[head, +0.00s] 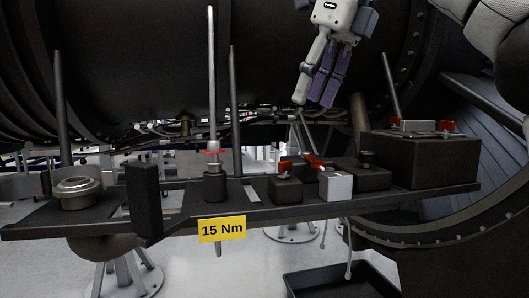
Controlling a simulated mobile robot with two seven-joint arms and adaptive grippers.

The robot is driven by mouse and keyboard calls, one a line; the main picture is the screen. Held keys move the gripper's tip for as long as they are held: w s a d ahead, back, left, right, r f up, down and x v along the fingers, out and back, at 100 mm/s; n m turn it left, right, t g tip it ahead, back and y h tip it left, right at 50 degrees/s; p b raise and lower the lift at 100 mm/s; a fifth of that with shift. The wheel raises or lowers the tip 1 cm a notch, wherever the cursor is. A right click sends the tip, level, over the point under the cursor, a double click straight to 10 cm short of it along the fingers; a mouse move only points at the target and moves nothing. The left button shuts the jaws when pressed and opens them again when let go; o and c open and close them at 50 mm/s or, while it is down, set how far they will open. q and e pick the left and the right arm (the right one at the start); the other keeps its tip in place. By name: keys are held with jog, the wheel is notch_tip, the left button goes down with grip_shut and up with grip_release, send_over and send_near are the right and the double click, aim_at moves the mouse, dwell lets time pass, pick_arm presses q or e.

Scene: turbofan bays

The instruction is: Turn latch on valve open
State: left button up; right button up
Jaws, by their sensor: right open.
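On a dark shelf, small blocks carry red levers. One red lever (285,165) sits on a dark block (285,189). Another red lever (315,161) is beside it, near a light grey block (336,186). A third red piece (447,125) is on a light fitting atop the large dark box at the right. I cannot tell which is the valve's latch. My right gripper (315,97) hangs fingers down above the shelf, open and empty, apart from all the levers. My left gripper is not in view.
The shelf (260,214) bears a yellow "15 Nm" label (222,229), a tall silver rod (212,80), dark upright rods and a round metal fitting (77,192). A dark engine casing (180,60) fills the back. A black bin (335,285) stands below.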

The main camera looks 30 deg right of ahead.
aim_at(288, 175)
jog(key=x, duration=1.2)
jog(key=shift+s+a, duration=0.1)
jog(key=shift+a, duration=0.1)
grip_shut()
